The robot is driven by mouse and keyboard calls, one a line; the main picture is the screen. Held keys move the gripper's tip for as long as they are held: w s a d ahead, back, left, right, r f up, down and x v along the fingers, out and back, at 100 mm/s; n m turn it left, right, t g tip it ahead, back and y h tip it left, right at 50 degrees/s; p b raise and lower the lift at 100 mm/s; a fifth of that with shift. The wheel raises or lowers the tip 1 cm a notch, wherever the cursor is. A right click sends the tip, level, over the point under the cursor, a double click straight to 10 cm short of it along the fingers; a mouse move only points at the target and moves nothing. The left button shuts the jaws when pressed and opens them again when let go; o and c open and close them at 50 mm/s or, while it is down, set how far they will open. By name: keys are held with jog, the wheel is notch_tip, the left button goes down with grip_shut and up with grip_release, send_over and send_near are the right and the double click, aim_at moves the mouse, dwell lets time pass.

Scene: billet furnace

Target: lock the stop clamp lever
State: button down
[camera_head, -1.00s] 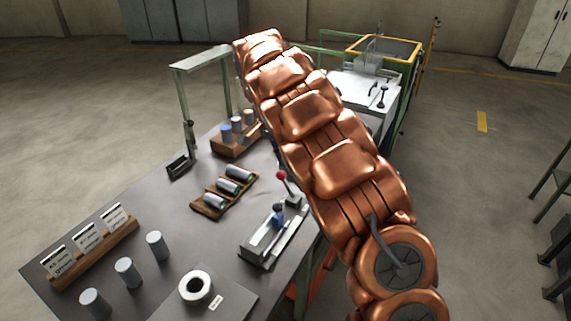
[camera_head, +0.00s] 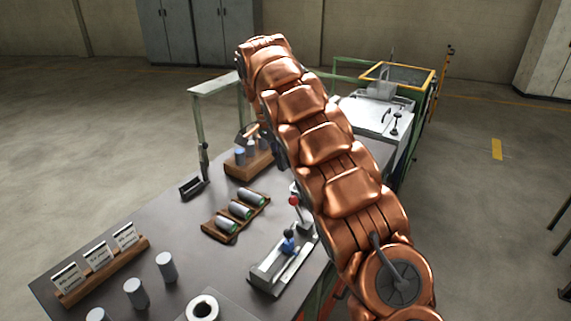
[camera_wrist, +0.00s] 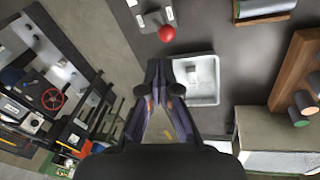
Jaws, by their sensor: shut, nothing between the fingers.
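The lever with a red ball knob (camera_head: 294,201) stands at the far end of a grey clamp fixture (camera_head: 268,279) on the table. A blue part (camera_head: 288,243) with a dark knob sits on the fixture. The red knob also shows near the top of the wrist view (camera_wrist: 167,33). My gripper (camera_wrist: 158,66) is shut and empty, its fingertips just below the red knob in that picture. A gap separates them in the picture; depth is unclear. In the head view my arm hides the gripper. Whether the lever is locked cannot be told.
A wooden rack (camera_head: 219,236) with several green-ended cylinders lies left of the fixture. A wooden block (camera_head: 247,166) with upright cylinders stands behind it. Upright cylinders (camera_head: 167,267) and a ring (camera_head: 203,307) stand at the front. A white-topped machine (camera_head: 376,115) stands beyond the table.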

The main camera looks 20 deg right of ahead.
jog(key=shift+w+a+r+p, duration=0.15)
jog(key=shift+a+r+p, duration=0.05)
jog(key=shift+r+p, duration=0.15)
dwell(0.3)
jog(key=s+d+r+n, duration=0.1)
jog(key=s+r+n, duration=0.15)
jog(key=s, duration=0.75)
jog(key=s+d+r+n, duration=0.1)
jog(key=s+n, duration=0.2)
jog(key=s, duration=0.7)
jog(key=s+a+f+n+y, duration=0.1)
jog(key=s+f+n, duration=0.3)
jog(key=s, duration=0.8)
jog(key=s+a+f+n+y, duration=0.1)
jog(key=s+a+f+n, duration=0.2)
jog(key=s, duration=0.9)
notch_tip(320, 180, down, 2)
jog(key=shift+f+n, duration=0.25)
jog(key=shift+n, duration=0.1)
jog(key=shift+a, duration=0.1)
